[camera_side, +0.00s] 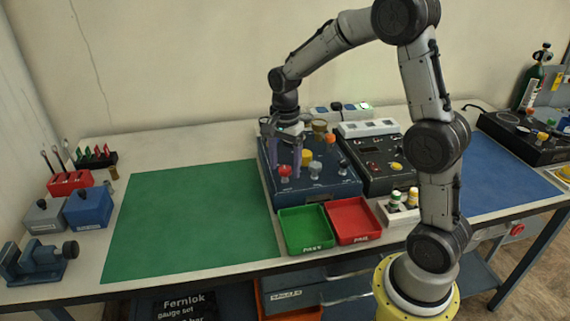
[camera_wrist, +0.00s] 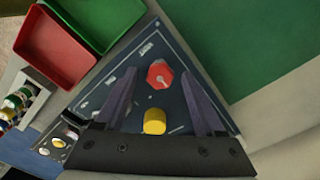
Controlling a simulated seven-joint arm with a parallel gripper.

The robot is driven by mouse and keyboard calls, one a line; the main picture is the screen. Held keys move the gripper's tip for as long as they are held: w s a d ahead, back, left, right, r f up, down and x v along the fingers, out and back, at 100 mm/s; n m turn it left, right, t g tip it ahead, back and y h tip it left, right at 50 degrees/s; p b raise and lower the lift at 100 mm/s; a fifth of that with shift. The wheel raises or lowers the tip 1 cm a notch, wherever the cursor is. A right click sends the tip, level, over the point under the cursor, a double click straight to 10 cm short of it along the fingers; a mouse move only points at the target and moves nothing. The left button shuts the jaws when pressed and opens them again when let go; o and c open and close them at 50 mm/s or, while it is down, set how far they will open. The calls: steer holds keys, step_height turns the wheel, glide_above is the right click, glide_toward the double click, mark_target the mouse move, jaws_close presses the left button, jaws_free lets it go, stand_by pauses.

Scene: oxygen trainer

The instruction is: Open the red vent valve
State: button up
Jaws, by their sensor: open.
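The red vent valve knob (camera_side: 285,171) stands on the dark blue trainer panel (camera_side: 330,187), near its front left. In the wrist view the red knob (camera_wrist: 160,75) shows between the tips of my fingers, with a gap on both sides. My gripper (camera_side: 286,162) is open, pointing down over the panel's left part, and holds nothing. It also shows in the wrist view (camera_wrist: 160,76). A yellow knob (camera_wrist: 154,121) sits beside the red one, nearer my gripper's base in that view. I cannot tell the exact height of the fingertips over the red knob.
Other knobs, including a grey one (camera_side: 315,168) and another red one (camera_side: 330,138), stand close on the panel. A green tray (camera_side: 305,244) and a red tray (camera_side: 355,236) lie in front. The green mat (camera_side: 190,225) to the left is clear.

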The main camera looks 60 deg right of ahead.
steer(key=shift+f, duration=0.1)
jaws_close()
stand_by(0.3)
steer(key=n, duration=0.5)
steer(key=shift+n, duration=0.4)
steer(key=n, duration=1.2)
steer(key=shift+n, duration=0.3)
steer(key=n, duration=0.5)
steer(key=shift+n, duration=0.4)
